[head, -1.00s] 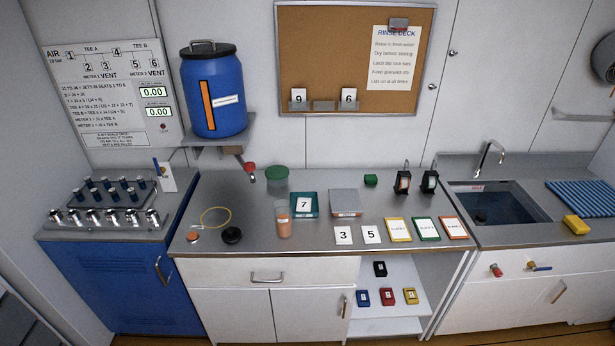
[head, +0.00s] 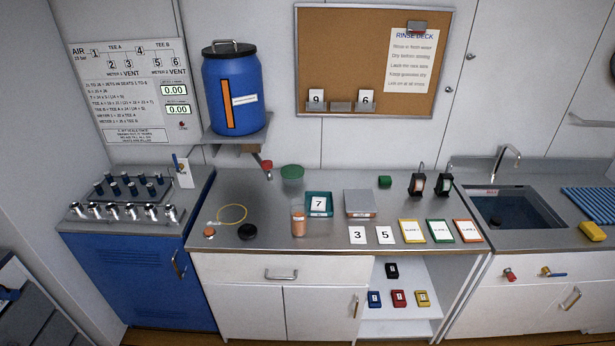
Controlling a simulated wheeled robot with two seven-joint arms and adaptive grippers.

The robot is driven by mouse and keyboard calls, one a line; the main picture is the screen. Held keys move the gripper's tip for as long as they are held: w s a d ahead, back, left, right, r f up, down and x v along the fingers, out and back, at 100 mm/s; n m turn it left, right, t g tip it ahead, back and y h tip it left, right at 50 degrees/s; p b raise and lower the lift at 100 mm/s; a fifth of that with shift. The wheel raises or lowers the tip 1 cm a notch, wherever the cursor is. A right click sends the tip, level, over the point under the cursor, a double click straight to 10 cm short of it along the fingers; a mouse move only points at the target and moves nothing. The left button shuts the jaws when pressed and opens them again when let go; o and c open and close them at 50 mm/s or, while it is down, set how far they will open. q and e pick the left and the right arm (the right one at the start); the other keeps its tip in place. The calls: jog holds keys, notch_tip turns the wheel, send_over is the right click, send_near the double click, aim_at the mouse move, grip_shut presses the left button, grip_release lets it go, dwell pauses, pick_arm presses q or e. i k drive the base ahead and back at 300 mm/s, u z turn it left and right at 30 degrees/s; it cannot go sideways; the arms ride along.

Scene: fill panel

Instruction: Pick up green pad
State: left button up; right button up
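A small green block (head: 385,181), which looks like the green pad, lies at the back of the grey counter (head: 270,215). It is right of the scale-like grey plate (head: 360,202) and left of two small dark stands (head: 416,184). Nothing touches it that I can see. Neither of my grippers shows in the head view.
A round green lid or bowl (head: 292,173) sits under the blue barrel (head: 232,88). A teal tray (head: 319,204), an orange-filled jar (head: 298,222) and several cards (head: 412,231) crowd the counter's middle and front. The sink (head: 505,208) is at the right.

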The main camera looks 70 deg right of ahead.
aim_at(383, 179)
jog(key=u, duration=0.3)
jog(key=k, duration=1.9)
jog(key=z, duration=1.7)
